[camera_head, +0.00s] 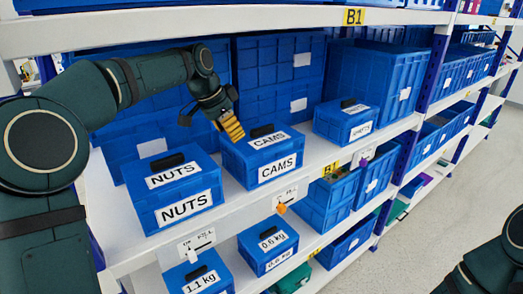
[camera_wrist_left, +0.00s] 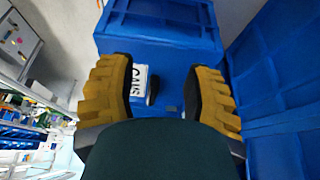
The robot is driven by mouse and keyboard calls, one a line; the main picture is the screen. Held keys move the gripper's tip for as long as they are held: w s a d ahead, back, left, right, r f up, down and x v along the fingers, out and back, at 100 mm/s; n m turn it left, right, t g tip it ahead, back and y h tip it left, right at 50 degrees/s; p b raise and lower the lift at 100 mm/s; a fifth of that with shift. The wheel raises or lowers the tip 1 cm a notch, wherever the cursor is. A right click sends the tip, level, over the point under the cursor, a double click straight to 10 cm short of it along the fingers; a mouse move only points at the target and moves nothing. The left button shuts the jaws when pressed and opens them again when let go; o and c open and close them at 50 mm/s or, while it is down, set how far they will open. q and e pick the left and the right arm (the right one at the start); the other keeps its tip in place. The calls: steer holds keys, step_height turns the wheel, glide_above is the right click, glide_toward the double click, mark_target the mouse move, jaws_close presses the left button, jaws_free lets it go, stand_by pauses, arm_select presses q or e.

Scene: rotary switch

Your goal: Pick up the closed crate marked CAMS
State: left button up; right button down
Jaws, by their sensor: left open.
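The closed blue crate marked CAMS (camera_head: 262,162) stands on the shelf between the NUTS crate and the SHAFTS crate. It has white CAMS labels on its lid and front and a dark handle on top. My left gripper (camera_head: 231,127) is just above and beside the back left of its lid. In the left wrist view the gripper (camera_wrist_left: 158,92) is open, with its yellow fingers apart. The crate's lid, CAMS label (camera_wrist_left: 139,82) and dark handle (camera_wrist_left: 154,90) show between the fingers. My right gripper is not in view; only part of my right arm shows at the lower right.
The closed NUTS crate (camera_head: 172,191) stands left of the CAMS crate, and a smaller closed crate (camera_head: 346,121) stands right. Large blue bins (camera_head: 280,75) stand close behind. The shelf above has a white edge (camera_head: 250,22). Weight-marked crates (camera_head: 268,245) stand below.

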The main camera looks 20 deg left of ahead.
mark_target(263, 127)
arm_select(q)
steer(key=w+d, duration=0.1)
steer(key=w, duration=0.1)
steer(key=w+d, duration=0.3)
steer(key=shift+w+d, duration=0.3)
steer(key=shift+w, duration=0.1)
steer(key=shift+w+d+p, duration=0.4)
steer(key=shift+w+d, duration=0.4)
steer(key=shift+w, duration=0.2)
steer(key=shift+b+x, duration=0.4)
steer(key=shift+x, duration=1.05)
steer(key=shift+s+a, duration=0.1)
jaws_close()
